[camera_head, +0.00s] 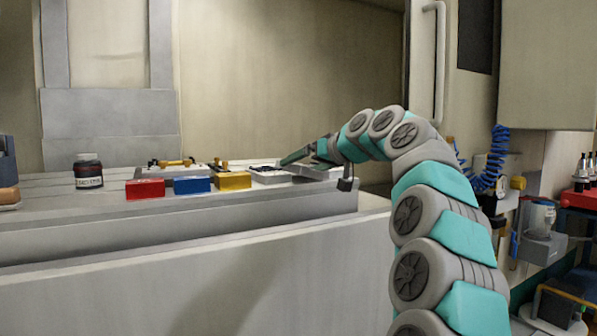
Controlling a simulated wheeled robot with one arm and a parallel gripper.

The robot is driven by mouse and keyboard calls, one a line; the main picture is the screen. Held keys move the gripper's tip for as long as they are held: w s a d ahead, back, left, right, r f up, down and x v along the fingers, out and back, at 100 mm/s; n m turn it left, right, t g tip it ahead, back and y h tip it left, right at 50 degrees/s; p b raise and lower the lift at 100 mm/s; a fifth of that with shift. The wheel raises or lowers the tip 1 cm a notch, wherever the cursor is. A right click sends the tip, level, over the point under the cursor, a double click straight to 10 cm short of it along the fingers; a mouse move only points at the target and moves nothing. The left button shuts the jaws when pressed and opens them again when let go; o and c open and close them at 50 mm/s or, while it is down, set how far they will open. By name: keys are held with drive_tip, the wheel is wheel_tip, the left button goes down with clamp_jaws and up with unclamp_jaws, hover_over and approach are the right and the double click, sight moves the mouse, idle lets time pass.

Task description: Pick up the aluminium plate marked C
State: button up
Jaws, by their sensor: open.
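A flat grey metal plate (272,179) lies on the light bench top, right of the yellow block. Another grey flat piece (308,172) lies just right of it, below my arm's end. No letter is legible on either, so I cannot tell which is marked C. My gripper (300,158) is open, low over the bench at these grey pieces. It is small in view, and whether it touches one cannot be seen.
A red block (145,189), a blue block (191,185) and a yellow block (232,181) stand in a row left of the plates. A dark jar (89,172) stands farther left. Small fittings (172,163) lie behind the blocks. Bare bench top lies between jar and red block.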

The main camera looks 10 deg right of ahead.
drive_tip(key=shift+c, duration=0.3)
clamp_jaws()
idle(0.5)
